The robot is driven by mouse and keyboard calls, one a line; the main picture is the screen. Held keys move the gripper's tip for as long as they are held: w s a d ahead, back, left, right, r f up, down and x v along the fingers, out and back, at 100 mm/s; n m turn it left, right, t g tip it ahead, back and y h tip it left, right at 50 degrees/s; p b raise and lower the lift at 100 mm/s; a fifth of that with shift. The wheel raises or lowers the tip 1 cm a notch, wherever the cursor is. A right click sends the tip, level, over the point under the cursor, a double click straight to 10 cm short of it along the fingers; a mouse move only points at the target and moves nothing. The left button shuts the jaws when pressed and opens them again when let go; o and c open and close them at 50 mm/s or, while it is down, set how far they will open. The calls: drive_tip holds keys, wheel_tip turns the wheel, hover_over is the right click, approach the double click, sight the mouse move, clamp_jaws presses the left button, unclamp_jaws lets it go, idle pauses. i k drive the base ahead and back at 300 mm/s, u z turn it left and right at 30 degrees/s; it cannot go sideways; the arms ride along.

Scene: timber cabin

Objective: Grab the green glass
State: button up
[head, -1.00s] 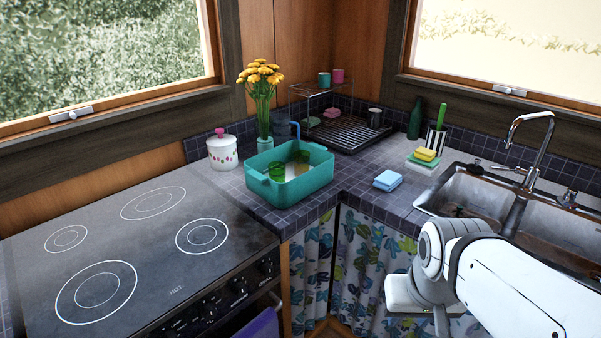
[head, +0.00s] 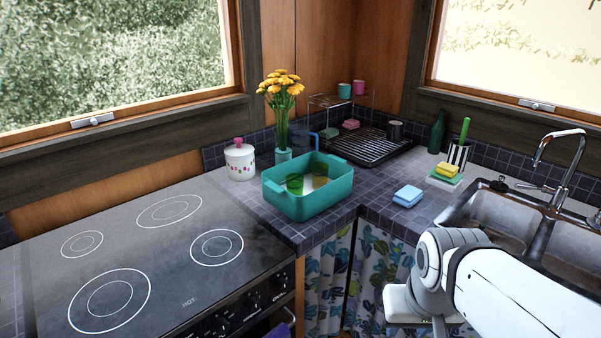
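A translucent green glass (head: 294,185) stands inside a teal basin (head: 311,205) on the tiled counter corner. A second greenish-yellow glass (head: 319,181) shows beside it, to the right in the basin. The basin's front wall hides their lower parts. My white arm is at the lower right, in front of the sink and well apart from the basin. I cannot make out my gripper's fingers in this view.
A black stovetop (head: 130,265) lies left of the basin. A white lidded jar (head: 240,160) and a vase of yellow flowers (head: 282,110) stand behind it. A dish rack (head: 365,145), blue sponges (head: 408,196) and the sink (head: 497,215) are to the right.

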sight(295, 189)
drive_tip(key=i, duration=1.05)
drive_tip(key=z, duration=0.05)
